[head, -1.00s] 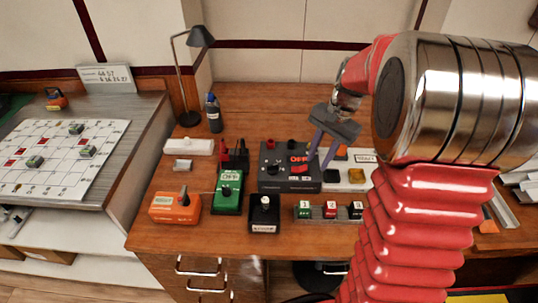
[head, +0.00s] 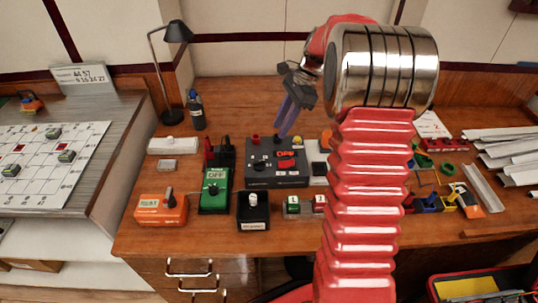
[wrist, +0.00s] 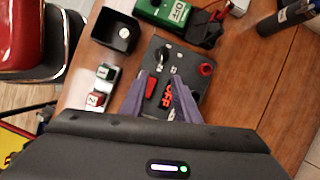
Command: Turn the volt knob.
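An orange box (head: 148,212) with a pale label and a black knob (head: 169,196) stands at the desk's front left; the label's small print is hard to read. A green box (head: 214,201) marked OFF has a dark dial (head: 212,189). A dark grey box (head: 285,179) carries a small black knob (head: 258,167), red parts and a red OFF display. I cannot tell for sure which knob is the volt one. My gripper (head: 279,133) is open and empty above the grey box. The wrist view shows its purple fingers (wrist: 162,80) apart over that box, touching no knob.
A black box with a white button (head: 253,197) stands in front. Small numbered blocks (head: 293,205) sit beside it, partly behind my arm. A lamp (head: 172,80) and bottle (head: 197,112) stand behind. Coloured parts and grey strips (head: 500,147) lie right.

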